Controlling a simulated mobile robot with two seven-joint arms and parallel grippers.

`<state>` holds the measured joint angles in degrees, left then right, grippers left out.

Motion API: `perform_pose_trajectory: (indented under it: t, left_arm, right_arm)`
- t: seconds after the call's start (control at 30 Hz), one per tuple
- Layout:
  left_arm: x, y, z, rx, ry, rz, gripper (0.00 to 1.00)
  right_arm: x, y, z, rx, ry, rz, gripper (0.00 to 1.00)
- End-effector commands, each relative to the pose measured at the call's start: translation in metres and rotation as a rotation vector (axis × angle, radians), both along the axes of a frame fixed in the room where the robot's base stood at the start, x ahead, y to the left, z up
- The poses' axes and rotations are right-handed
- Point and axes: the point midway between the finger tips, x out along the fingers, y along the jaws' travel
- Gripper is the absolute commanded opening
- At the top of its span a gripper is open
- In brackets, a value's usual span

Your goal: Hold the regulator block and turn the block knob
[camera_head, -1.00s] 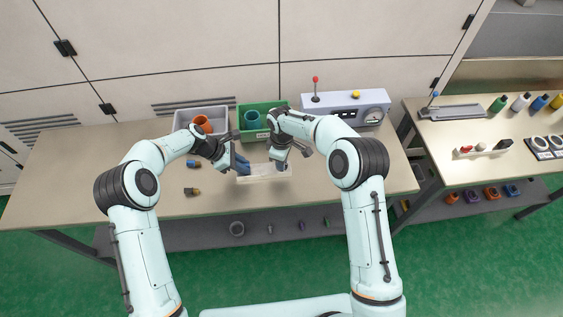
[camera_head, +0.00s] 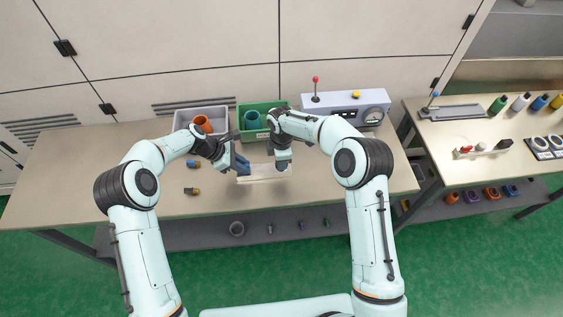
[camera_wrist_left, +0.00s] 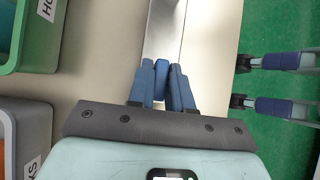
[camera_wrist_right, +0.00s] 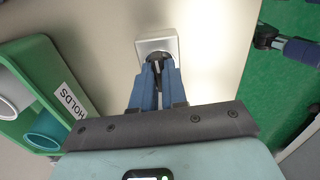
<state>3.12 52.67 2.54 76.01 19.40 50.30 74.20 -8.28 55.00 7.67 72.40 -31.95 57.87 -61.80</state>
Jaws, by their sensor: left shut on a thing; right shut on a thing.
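The regulator block (camera_head: 265,179) is a pale, long piece at the table's front middle. My left gripper (camera_head: 241,167) is at its left end; in the left wrist view its blue fingers (camera_wrist_left: 161,68) are shut at the near end of the pale block (camera_wrist_left: 166,28), with a narrow blue piece between them. My right gripper (camera_head: 281,166) comes down on the block's right end. In the right wrist view its fingers (camera_wrist_right: 159,66) are shut on the dark block knob (camera_wrist_right: 158,57), which sits on the block's square end (camera_wrist_right: 170,43). The fingers hide most of the knob.
Behind the block stand a green bin (camera_head: 276,104) with a teal cup and a grey bin (camera_head: 185,116) with an orange cup. A control box (camera_head: 335,106) with a red-tipped lever is at back right. Small parts (camera_head: 192,191) lie left of the block.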

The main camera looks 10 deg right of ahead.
Motion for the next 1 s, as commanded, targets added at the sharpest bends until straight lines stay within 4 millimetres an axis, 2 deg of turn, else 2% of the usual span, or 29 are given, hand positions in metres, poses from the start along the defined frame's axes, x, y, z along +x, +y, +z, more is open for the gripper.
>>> perform_pose_trajectory:
  t: [0.13,0.4,0.77,1.0]
  left_arm:
    - [0.0004,0.0003,0.0002,0.001,-0.001,0.001,0.0]
    - [0.0004,0.0003,0.0002,0.001,-0.001,0.001,0.0]
    - [0.0004,0.0002,0.0002,0.0,-0.001,0.001,0.0]
    - [0.0004,0.0002,0.0002,0.0,-0.001,0.001,0.0]
  right_arm:
    - [0.0003,0.0,0.0005,0.0,-0.001,0.05,0.0]
    - [0.0003,0.0002,0.0004,0.001,-0.001,0.381,0.0]
    - [0.0003,0.0002,0.0006,0.001,-0.001,0.431,0.0]
    - [0.0,-0.0001,0.0003,0.001,0.001,0.723,0.0]
